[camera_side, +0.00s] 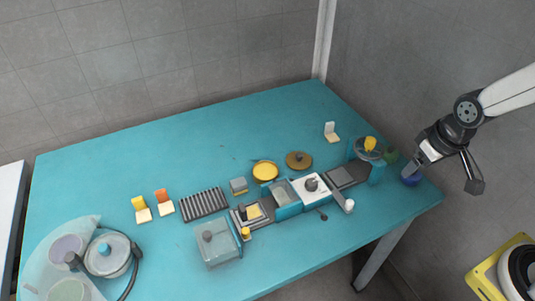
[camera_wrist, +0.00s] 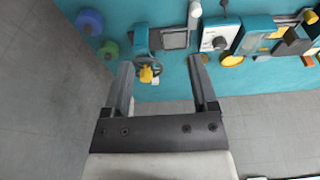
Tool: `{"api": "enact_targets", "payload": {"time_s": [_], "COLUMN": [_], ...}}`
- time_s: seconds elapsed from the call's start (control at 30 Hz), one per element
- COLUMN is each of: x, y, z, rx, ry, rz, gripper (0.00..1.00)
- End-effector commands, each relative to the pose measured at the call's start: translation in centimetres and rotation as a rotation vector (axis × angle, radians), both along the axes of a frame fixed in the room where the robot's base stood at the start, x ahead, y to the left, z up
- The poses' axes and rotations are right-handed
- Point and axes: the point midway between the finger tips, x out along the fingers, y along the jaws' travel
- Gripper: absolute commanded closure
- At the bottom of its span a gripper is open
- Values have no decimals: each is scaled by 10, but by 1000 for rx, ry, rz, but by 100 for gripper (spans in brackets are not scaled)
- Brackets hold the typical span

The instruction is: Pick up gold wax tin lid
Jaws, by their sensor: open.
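A round gold tin lid (camera_side: 265,171) lies on the teal table (camera_side: 120,185), left of a brown disc with a small knob (camera_side: 298,160). A small gold disc (camera_wrist: 232,60) shows beside a white box in the wrist view; I cannot tell whether it is the same lid. My gripper (camera_side: 411,170) is at the right end of the table, well to the right of the lid. In the wrist view my gripper (camera_wrist: 160,62) has its fingers wide apart. Nothing is held between them.
A white box (camera_side: 312,188) with a knob and a teal container (camera_side: 287,203) stand close in front of the lid. The table's back is mostly clear.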

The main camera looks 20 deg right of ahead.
Motion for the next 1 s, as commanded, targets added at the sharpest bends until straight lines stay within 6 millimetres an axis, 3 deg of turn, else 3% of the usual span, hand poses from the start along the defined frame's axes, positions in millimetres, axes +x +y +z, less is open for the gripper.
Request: {"api": "enact_targets", "payload": {"time_s": [0.17,0.37,0.67,1.0], "x": [4,25,94,174], "y": [1,5,20,42], "z": [0,-2,-15,-48], "rx": [0,6,21,43], "ry": [-1,1,-8,-44], "rz": [7,58,230,449], "gripper": [25,25,25,25]}}
